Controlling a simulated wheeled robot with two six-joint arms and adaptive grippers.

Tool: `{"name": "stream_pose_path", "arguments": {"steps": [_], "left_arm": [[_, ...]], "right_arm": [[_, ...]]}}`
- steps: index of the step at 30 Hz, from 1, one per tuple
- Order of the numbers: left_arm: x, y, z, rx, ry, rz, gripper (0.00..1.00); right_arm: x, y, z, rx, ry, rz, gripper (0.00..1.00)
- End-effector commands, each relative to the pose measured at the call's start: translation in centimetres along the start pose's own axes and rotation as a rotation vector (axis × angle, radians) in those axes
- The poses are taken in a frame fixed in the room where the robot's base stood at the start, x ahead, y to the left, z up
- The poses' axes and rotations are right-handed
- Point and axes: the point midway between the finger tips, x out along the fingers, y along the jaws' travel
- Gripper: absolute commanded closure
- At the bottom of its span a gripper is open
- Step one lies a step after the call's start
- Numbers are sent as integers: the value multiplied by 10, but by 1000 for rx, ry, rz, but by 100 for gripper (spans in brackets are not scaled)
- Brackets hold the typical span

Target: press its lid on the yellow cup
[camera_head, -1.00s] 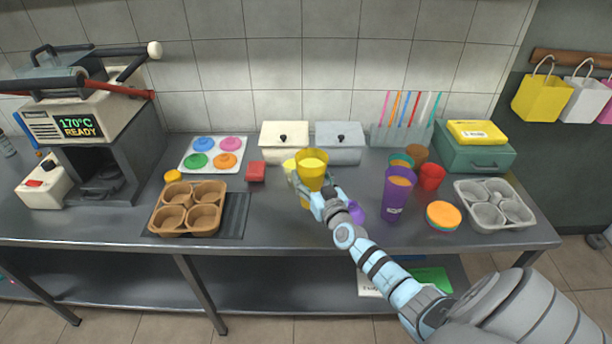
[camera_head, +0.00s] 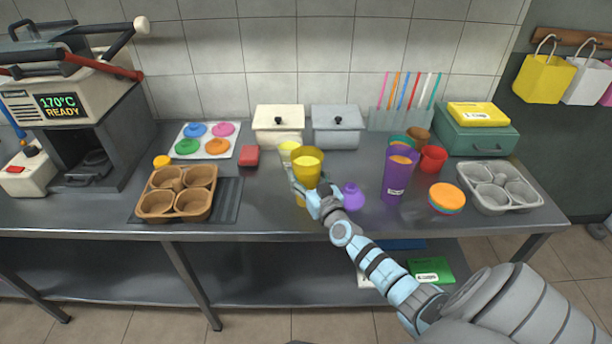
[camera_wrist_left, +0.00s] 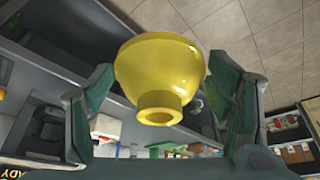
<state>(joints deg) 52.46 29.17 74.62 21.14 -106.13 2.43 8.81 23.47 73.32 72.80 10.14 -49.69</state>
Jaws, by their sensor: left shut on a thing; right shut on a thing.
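The yellow cup (camera_head: 308,166) is near the middle of the counter in the head view, roughly upright with its open top up. My right gripper (camera_head: 303,188) is shut on its lower side; I cannot tell whether the cup touches the counter. The yellow lid (camera_wrist_left: 158,78), a dome with a short hollow neck, fills the middle of the left wrist view. My left gripper (camera_wrist_left: 161,68) is shut on it, with one finger on each side. My left gripper and this lid are not in the head view, so their distance from the cup cannot be told.
A pale yellow item (camera_head: 288,149) stands just behind the cup. A purple domed lid (camera_head: 352,197) and a tall purple cup (camera_head: 397,178) are to its right. A brown moulded tray (camera_head: 180,193) lies left. Two lidded boxes (camera_head: 278,128) (camera_head: 336,128) stand behind.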

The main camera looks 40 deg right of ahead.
Motion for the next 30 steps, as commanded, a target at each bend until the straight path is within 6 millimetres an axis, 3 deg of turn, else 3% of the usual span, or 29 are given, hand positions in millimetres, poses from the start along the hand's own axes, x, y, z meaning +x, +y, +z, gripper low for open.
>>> {"name": "stream_pose_path", "arguments": {"steps": [9,10,13,24,30], "left_arm": [[0,0,0,0,1,0,34],[-1,0,-1,0,1,0,34],[-1,0,-1,0,1,0,34],[-5,0,-2,0,1,0,34],[-20,0,-8,0,1,0,34]], "right_arm": [[0,0,1,0,-1,0,92],[0,0,1,0,-4,-1,36],[0,0,1,0,-4,0,21],[0,0,-3,2,-3,0,21],[-29,0,-5,0,-6,-2,21]]}}
